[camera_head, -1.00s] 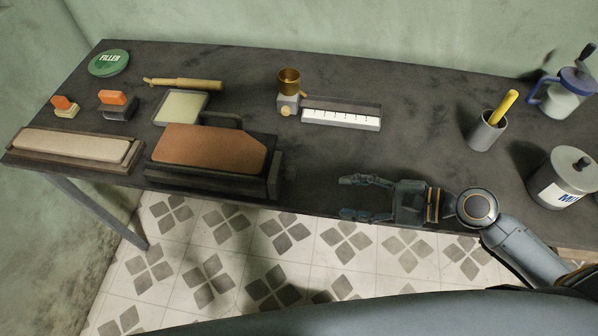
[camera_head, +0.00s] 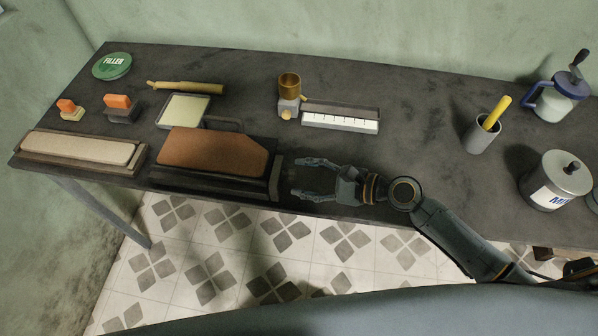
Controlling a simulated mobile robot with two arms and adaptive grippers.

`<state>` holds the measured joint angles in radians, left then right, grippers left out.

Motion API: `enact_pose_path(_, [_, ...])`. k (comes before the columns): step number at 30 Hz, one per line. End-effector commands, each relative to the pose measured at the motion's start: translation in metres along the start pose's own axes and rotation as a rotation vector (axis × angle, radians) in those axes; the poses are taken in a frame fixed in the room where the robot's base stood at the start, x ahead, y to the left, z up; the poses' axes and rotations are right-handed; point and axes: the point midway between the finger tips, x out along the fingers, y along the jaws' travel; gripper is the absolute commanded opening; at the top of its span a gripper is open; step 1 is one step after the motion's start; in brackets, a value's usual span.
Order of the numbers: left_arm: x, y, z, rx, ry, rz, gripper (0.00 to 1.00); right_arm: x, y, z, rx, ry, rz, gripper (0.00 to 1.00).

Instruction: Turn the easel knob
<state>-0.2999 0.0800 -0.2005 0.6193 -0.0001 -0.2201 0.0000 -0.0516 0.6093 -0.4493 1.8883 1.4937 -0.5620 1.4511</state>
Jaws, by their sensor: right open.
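A brown slanted board (camera_head: 213,152) rests on a dark stand (camera_head: 277,178) near the front edge of the table; this may be the easel, but I cannot make out a knob on it. A small round brass-coloured knob (camera_head: 286,115) shows on the grey block under a brass cup, beside a white ruled scale. My right gripper (camera_head: 299,178) is open and empty, fingers pointing left, just right of the dark stand's right end. A small gap seems to lie between them. My left gripper is not in view.
The dark table (camera_head: 420,130) is clear in the middle. A long beige board (camera_head: 80,148) lies at the front left. A grey cup (camera_head: 482,135) with a yellow stick, a lidded canister (camera_head: 553,182) and a blue-handled jar (camera_head: 560,100) stand at the right.

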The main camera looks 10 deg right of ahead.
Motion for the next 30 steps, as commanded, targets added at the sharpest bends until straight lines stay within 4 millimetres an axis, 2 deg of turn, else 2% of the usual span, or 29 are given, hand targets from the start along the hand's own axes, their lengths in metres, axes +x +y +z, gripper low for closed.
enact_pose_path(6, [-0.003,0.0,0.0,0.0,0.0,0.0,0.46,0.016,0.0,0.0,-0.001,0.0,0.0,0.52])
enact_pose_path(14, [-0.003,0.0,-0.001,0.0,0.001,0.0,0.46,0.018,0.001,0.0,-0.002,0.001,0.001,0.52])
enact_pose_path(17, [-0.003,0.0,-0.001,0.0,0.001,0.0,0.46,0.017,0.001,0.0,-0.002,0.001,0.001,0.36])
enact_pose_path(22, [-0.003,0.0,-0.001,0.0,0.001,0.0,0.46,0.017,0.001,0.0,-0.002,0.001,0.001,0.01])
enact_pose_path(30, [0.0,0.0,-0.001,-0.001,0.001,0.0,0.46,0.018,0.002,-0.001,-0.021,0.0,-0.007,0.0])
